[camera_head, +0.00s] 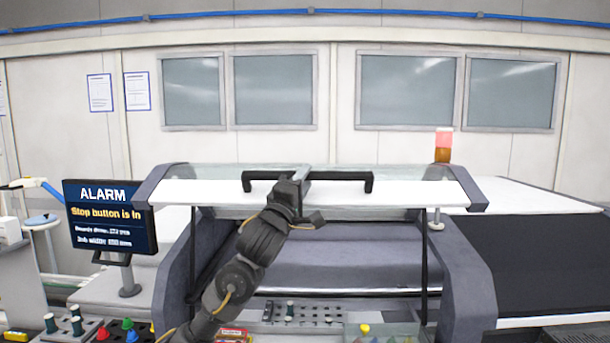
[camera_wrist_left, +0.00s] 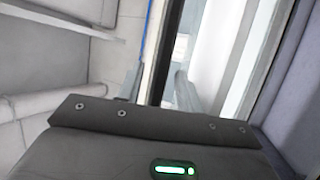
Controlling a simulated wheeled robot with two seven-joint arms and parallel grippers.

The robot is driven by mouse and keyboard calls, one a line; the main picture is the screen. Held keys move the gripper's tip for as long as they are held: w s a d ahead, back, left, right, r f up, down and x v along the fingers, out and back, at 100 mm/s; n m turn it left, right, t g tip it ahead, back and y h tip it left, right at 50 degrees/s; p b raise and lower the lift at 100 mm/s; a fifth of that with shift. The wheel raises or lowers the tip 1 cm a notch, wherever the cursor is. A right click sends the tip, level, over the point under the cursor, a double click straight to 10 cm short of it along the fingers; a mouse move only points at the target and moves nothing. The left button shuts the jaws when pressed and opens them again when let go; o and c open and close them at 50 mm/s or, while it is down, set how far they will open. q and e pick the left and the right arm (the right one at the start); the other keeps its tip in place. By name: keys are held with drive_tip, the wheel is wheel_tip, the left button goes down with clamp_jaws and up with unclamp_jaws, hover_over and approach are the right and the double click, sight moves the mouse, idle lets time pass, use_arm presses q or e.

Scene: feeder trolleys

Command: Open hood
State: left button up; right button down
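The hood (camera_head: 215,192) of the machine has a white front edge and clear panels. It stands raised, with a black strut at each side and an open space below its front edge. A black bar handle (camera_head: 345,177) runs along the front edge. My left gripper (camera_head: 299,184) is at the left-middle part of the handle, overlapping it in the head view. My right gripper is not in view.
An alarm screen (camera_head: 110,216) reading "Stop button is in" stands left of the hood. An orange and red lamp (camera_head: 443,147) is behind it at right. A dark belt (camera_head: 545,258) extends right. Spools and coloured cones sit at lower left.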

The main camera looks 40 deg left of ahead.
use_arm(q)
drive_tip(key=shift+w+r, duration=0.1)
drive_tip(key=shift+w, duration=0.2)
clamp_jaws()
drive_tip(key=s+d+f+m+t+b, duration=0.2)
drive_tip(key=s+f+b, duration=0.1)
drive_tip(key=f+b, duration=0.7)
drive_tip(key=shift+s+d+f+h+b, duration=0.25)
drive_tip(key=shift+h+b, duration=0.15)
drive_tip(key=shift+b, duration=0.2)
drive_tip(key=shift+r, duration=0.1)
unclamp_jaws()
